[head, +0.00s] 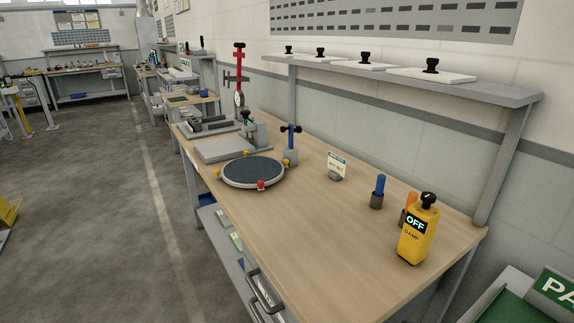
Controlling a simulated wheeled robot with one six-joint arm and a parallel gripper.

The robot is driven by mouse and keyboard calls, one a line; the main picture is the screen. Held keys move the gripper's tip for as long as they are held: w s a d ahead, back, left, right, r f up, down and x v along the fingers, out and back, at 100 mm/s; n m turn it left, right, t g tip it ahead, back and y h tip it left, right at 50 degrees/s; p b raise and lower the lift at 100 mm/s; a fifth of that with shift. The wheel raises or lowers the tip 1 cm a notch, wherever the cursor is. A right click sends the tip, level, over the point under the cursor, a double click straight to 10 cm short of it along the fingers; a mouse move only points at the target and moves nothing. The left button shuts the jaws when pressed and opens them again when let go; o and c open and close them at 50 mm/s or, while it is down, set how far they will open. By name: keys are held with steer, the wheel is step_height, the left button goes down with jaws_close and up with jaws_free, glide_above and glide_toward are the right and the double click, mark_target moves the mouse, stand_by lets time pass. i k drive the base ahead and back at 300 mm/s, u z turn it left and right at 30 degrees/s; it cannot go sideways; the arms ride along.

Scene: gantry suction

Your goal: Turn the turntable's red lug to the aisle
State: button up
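The turntable (252,172) is a round dark disc with a light rim, lying on the wooden workbench (300,215) near its aisle-side edge. Its red lug (261,184) sticks out from the rim on the side nearest the camera, toward the bench's front end. Yellow lugs (286,163) show on the rim at the right and at the far side. The aisle (110,215) is the grey floor to the left of the bench. My gripper is not in view.
Behind the turntable stand a grey plate (222,150), a red gauge stand (239,75) and a blue post (291,140). A small sign (337,163), a blue-handled tool (379,188) and a yellow box reading OFF (418,235) stand to the right. The near bench top is clear.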

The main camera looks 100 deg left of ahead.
mark_target(246, 171)
steer(key=u, duration=3)
steer(key=k, duration=0.4)
steer(key=u, duration=0.95)
steer(key=i, duration=0.7)
steer(key=z, duration=0.45)
steer(key=i, duration=0.8)
steer(key=z, duration=0.7)
